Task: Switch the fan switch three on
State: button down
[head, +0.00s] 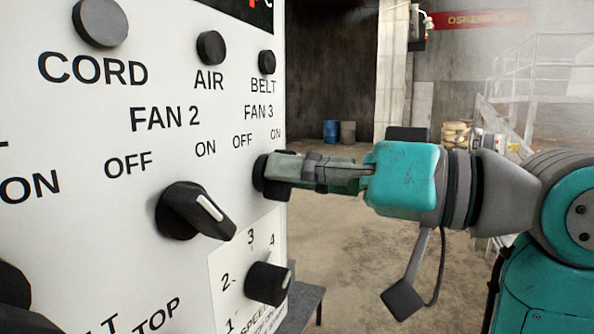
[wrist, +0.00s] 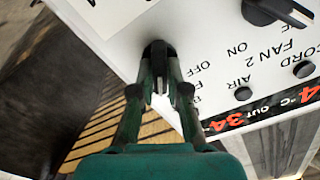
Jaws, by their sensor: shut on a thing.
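The fan 3 switch (head: 260,173) is a black rotary knob near the right edge of the white control panel (head: 120,210), below the FAN 3 label with OFF at left and ON at right. My gripper (head: 283,176) reaches it from the right and is shut on the knob's handle. In the wrist view my gripper (wrist: 163,75) has its fingertips on either side of the fan 3 switch (wrist: 158,48). The fingers hide much of the knob, so I cannot tell which setting it points to.
The fan 2 knob (head: 195,211) and the speed knob (head: 268,283) stick out left of and below my gripper. Black buttons (head: 211,47) sit above. Open floor (head: 345,230) lies right of the panel; blue and brown barrels (head: 331,131) stand far back.

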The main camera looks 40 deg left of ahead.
jog(key=shift+m, duration=1.1)
jog(key=shift+w, duration=0.1)
jog(key=c, duration=1.2)
grip_release()
jog(key=shift+o, duration=0.2)
jog(key=v, duration=1.2)
jog(key=shift+f, duration=0.1)
jog(key=shift+f, duration=0.1)
